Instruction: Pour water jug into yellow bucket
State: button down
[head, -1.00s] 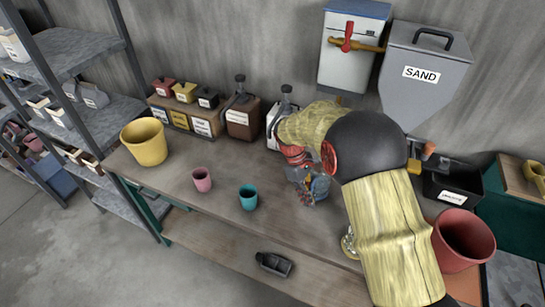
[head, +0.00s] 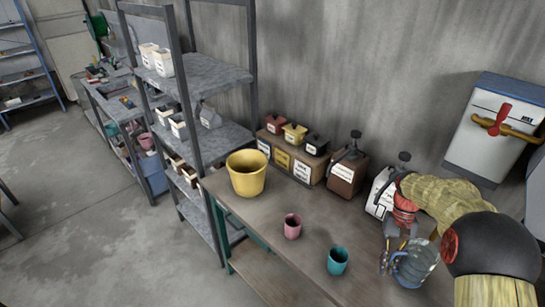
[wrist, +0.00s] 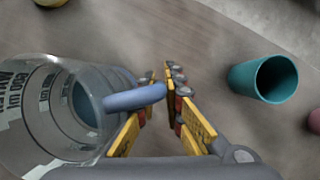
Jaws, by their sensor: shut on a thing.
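The water jug (head: 416,264) is clear with a blue handle. It is at the right of the head view, over the workbench, and fills the left of the wrist view (wrist: 40,112). My gripper (head: 391,246) is shut on the handle (wrist: 135,98), which lies between its yellow-sided fingers in the wrist view (wrist: 160,88). I cannot tell the water level or whether the jug touches the bench. The yellow bucket (head: 246,175) stands upright and open at the left end of the bench, well left of my gripper. A small yellow part shows at the wrist view's top left.
A pink cup (head: 292,226) and a teal cup (head: 338,261) stand on the bench (head: 262,215) between bucket and jug. Labelled boxes (head: 305,165), a brown canister (head: 346,176) and a white canister (head: 381,192) line the wall. Metal shelving (head: 205,75) stands behind and left of the bucket.

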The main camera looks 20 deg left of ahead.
aim_at(246, 168)
jog(key=j+z, duration=0.35)
jog(key=j, duration=0.3)
jog(key=j+z, duration=0.35)
jog(key=j, duration=0.3)
